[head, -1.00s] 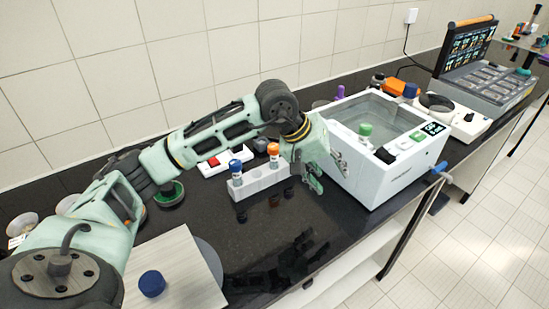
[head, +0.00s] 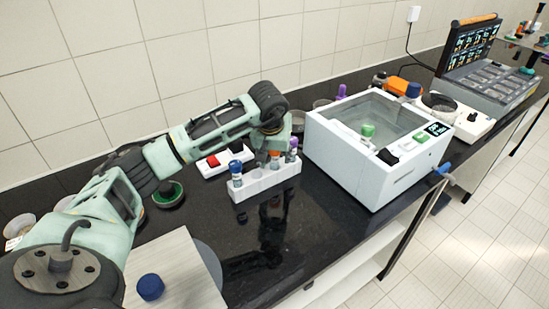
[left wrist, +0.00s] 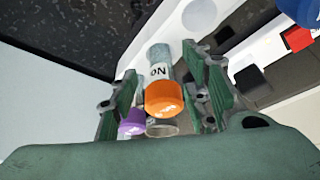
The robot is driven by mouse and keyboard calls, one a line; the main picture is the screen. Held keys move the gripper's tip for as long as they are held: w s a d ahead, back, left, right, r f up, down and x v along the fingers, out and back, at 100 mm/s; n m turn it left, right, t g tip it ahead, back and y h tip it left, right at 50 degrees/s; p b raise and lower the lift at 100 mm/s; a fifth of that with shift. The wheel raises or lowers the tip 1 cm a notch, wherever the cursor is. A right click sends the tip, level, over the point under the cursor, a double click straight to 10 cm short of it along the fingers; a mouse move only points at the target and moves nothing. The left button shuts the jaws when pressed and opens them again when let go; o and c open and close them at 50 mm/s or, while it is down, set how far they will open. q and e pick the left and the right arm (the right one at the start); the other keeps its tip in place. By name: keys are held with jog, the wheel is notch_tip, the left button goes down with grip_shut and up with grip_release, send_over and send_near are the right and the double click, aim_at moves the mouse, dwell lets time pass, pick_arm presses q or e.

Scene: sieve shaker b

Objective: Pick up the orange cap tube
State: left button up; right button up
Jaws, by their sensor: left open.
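The orange cap tube (head: 275,154) stands in the white rack (head: 266,182), mostly hidden by my left gripper (head: 270,158) in the head view. In the left wrist view the orange cap (left wrist: 164,98) and its labelled body lie between the two green fingers of my left gripper (left wrist: 163,65). The fingers are open, with a gap visible on the right side of the tube. A purple-capped tube (head: 292,150) stands to its right in the rack; it also shows in the left wrist view (left wrist: 132,123). My right gripper is not in view.
A blue-capped tube (head: 236,173) stands at the rack's left end. A white switch box (head: 218,161) lies behind the rack. The black counter in front is clear.

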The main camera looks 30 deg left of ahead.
pick_arm(q)
jog(key=shift+c, duration=0.3)
grip_shut()
dwell(0.4)
